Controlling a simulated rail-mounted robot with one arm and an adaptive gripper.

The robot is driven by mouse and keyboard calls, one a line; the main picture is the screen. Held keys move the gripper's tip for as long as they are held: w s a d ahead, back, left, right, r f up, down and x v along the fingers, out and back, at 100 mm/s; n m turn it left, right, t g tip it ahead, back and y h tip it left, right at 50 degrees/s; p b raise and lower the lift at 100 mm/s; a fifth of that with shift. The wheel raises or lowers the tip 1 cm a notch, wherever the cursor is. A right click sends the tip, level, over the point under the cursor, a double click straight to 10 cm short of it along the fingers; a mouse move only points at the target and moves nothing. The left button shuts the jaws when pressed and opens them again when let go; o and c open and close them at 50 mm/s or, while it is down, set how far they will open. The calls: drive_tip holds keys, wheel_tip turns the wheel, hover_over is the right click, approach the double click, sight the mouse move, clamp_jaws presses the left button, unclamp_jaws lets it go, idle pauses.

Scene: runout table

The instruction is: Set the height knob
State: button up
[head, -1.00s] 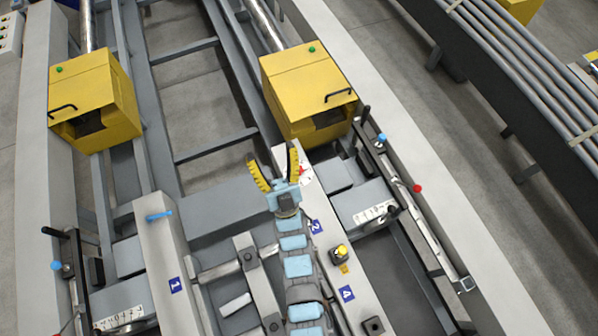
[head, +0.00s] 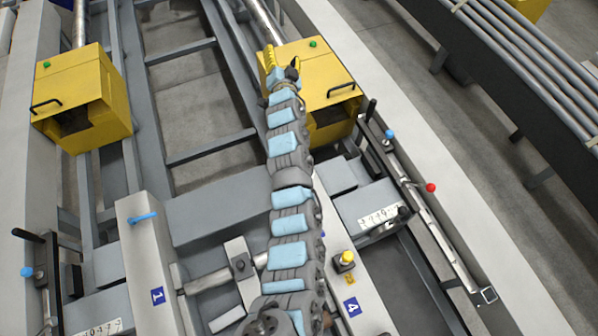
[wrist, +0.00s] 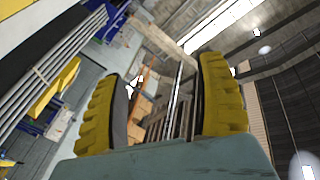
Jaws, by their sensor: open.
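My gripper (head: 282,62) is in front of the right yellow housing in the head view, its fingers pointing up the picture. In the wrist view my gripper (wrist: 163,100) has its two yellow ribbed fingers apart, with nothing between them. No knob is clearly marked as the height knob. A yellow knob (head: 347,257) stands on the beam right of my arm, well away from the gripper. A blue handle (head: 143,217) sits on the left beam, marked 1. My arm covers the middle of the right beam.
The right yellow housing (head: 333,84) is close to my gripper, and a left yellow housing (head: 84,96) stands apart. Levers with a blue ball (head: 390,134) and a red ball (head: 431,187) line the right side. A rack of pipes (head: 525,62) is at upper right.

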drive_tip(key=w+d+f+m+g+h+b, duration=0.25)
drive_tip(key=d+m+g+h+b, duration=0.25)
drive_tip(key=d+m, duration=0.3)
drive_tip(key=s+d+f+m+g+b, duration=0.3)
drive_tip(key=s+m+g+b, duration=0.1)
drive_tip(key=m+g, duration=0.15)
drive_tip(key=s+a+f+m+g+y+b, duration=0.25)
drive_tip(key=s+a+f+m+g, duration=0.2)
drive_tip(key=s, duration=0.45)
drive_tip(key=s+a+f+m+g+y+b, duration=0.25)
drive_tip(key=s+f+m+b, duration=0.2)
drive_tip(key=s, duration=0.45)
drive_tip(key=shift+g+h, duration=0.25)
drive_tip(key=shift+h, duration=0.05)
wheel_tip(320, 180, down, 17)
drive_tip(key=shift+a+r+b, duration=0.1)
drive_tip(key=shift+r+b, duration=0.1)
drive_tip(key=shift+b, duration=0.9)
drive_tip(key=shift+w, duration=0.1)
drive_tip(key=c, duration=1.2)
